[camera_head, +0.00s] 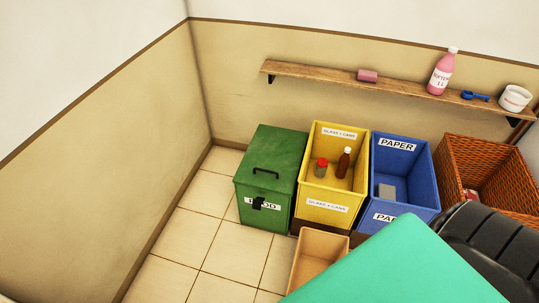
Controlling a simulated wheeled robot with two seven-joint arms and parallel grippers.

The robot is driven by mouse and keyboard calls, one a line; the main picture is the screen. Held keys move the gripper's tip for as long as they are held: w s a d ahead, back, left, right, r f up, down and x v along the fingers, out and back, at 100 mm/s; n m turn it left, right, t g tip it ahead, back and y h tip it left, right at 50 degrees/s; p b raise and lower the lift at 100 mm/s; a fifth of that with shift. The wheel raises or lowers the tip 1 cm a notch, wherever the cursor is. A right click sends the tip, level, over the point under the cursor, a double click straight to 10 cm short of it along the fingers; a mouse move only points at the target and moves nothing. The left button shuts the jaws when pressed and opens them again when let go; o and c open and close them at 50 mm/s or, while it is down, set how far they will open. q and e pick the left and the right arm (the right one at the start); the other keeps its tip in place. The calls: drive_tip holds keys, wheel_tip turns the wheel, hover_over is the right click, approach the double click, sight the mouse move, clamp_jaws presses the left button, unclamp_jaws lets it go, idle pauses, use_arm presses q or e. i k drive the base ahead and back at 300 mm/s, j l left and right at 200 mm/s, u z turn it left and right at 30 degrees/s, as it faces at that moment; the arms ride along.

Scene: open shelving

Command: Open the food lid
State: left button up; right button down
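The green food bin (262,213) stands on the floor against the back wall, left of the yellow bin. Its green lid (281,150) is shut on top. A dark handle (265,172) sits on the lid near its front edge. A black latch-like piece (258,203) is on the front, partly covering the white label. Neither of my grippers shows in the head view.
A yellow bin (311,192) holds a red-topped jar and a brown bottle. A blue paper bin (423,185) holds a grey block. A wicker basket (505,165), a tan box (310,245), a wall shelf (320,75) and a teal surface (405,270) are near. Tiled floor is clear at left.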

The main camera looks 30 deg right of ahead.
sight(272, 161)
drive_tip(key=i, duration=0.35)
drive_tip(key=i+z, duration=0.15)
drive_tip(key=z, duration=0.3)
drive_tip(key=i+j+z, duration=0.1)
drive_tip(key=z, duration=1.55)
drive_tip(key=i+j, duration=0.05)
drive_tip(key=j, duration=0.05)
